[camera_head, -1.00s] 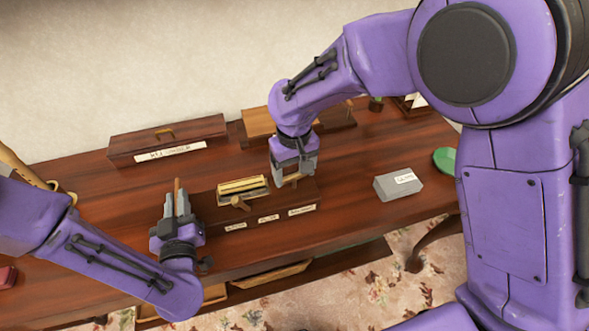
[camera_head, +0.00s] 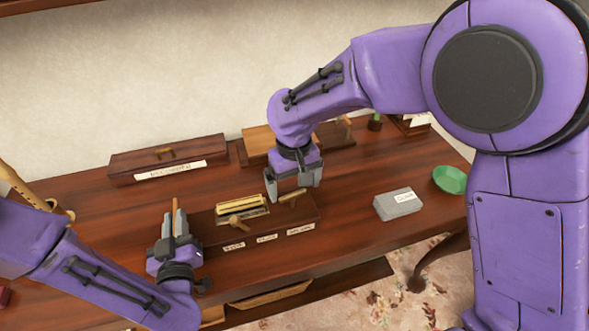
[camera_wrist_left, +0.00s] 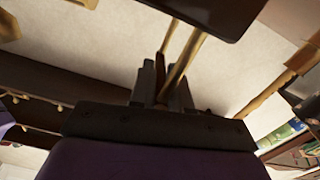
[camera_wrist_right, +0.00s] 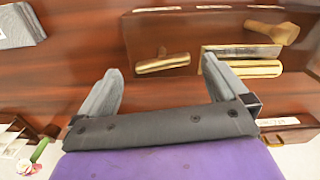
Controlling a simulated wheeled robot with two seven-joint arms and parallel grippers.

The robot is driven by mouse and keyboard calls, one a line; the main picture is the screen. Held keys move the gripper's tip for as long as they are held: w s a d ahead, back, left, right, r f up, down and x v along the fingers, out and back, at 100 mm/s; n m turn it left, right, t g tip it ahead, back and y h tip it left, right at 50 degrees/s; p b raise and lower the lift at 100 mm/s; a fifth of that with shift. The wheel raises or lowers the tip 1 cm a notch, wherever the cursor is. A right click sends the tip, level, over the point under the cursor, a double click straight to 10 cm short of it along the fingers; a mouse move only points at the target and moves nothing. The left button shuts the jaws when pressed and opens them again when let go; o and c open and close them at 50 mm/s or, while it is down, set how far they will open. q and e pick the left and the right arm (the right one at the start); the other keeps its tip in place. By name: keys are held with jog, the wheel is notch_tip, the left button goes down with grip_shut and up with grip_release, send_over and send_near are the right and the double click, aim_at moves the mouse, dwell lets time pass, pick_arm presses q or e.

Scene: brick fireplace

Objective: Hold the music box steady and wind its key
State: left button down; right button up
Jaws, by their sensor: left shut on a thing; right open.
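The music box (camera_head: 285,222) is a long dark wooden box on the table, with paper labels on its front edge. A gold mechanism (camera_head: 240,206) is set in its top. A wooden T-shaped handle (camera_head: 237,221) stands by it, and a similar brass-coloured key (camera_head: 293,196) is on the right part. My open right gripper (camera_head: 294,188) is above this key; in the right wrist view the key (camera_wrist_right: 163,63) lies beyond and between the spread fingers. My left gripper (camera_head: 175,224) is at the box's left end, pointing up, shut on a thin brown upright piece (camera_head: 175,205).
A long labelled wooden case (camera_head: 167,157) stands behind on the left. A grey labelled box (camera_head: 398,203) and a green bowl (camera_head: 449,179) are on the right. An orange-brown wooden box (camera_head: 262,141) is behind my right gripper. Table between the music box and grey box is clear.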

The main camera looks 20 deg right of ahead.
aim_at(295, 194)
pick_arm(q)
jog(key=shift+d, duration=0.1)
pick_arm(e)
notch_tip(295, 194, up, 10)
jog(key=shift+f, duration=0.15)
pick_arm(q)
jog(key=c, duration=1)
grip_release()
pick_arm(e)
jog(key=shift+d, duration=0.1)
